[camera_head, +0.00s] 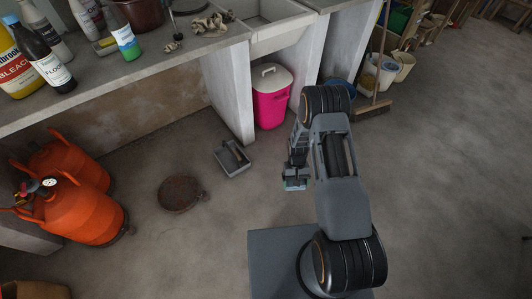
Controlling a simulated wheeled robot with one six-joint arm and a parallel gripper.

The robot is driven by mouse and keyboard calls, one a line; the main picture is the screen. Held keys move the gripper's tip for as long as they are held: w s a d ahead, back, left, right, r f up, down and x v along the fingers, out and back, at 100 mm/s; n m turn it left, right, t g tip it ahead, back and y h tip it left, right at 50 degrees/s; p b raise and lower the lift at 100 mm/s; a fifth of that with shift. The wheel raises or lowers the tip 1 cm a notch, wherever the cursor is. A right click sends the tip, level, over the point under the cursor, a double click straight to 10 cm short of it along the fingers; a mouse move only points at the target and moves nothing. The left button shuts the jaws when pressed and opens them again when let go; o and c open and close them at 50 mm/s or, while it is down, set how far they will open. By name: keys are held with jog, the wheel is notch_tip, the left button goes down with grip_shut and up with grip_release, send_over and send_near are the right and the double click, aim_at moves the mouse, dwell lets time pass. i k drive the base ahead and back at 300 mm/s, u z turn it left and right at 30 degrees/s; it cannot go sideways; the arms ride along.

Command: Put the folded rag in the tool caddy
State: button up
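The tool caddy (226,163) is a grey open box with a raised middle handle. It sits on the concrete floor, left of my gripper. My gripper (295,184) points down over the floor, apart from the caddy. A small teal patch shows at its fingertips. I cannot tell whether this is a folded rag in the fingers or part of the gripper, nor whether the fingers are open or shut. No clearly folded rag can be made out elsewhere. Crumpled beige cloth-like pieces (212,24) lie on the counter.
A round rusty lid or pan (180,194) lies on the floor left of the caddy. Orange gas cylinders (80,208) stand at left. A pink bin with a white lid (271,100) stands behind the caddy. Bottles (45,58) crowd the counter (150,75). The floor at right is clear.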

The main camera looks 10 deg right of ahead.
aim_at(228, 165)
jog(key=z, duration=0.55)
jog(key=i, duration=2.45)
jog(key=u, duration=3.2)
jog(key=i, duration=0.5)
jog(key=z, duration=0.1)
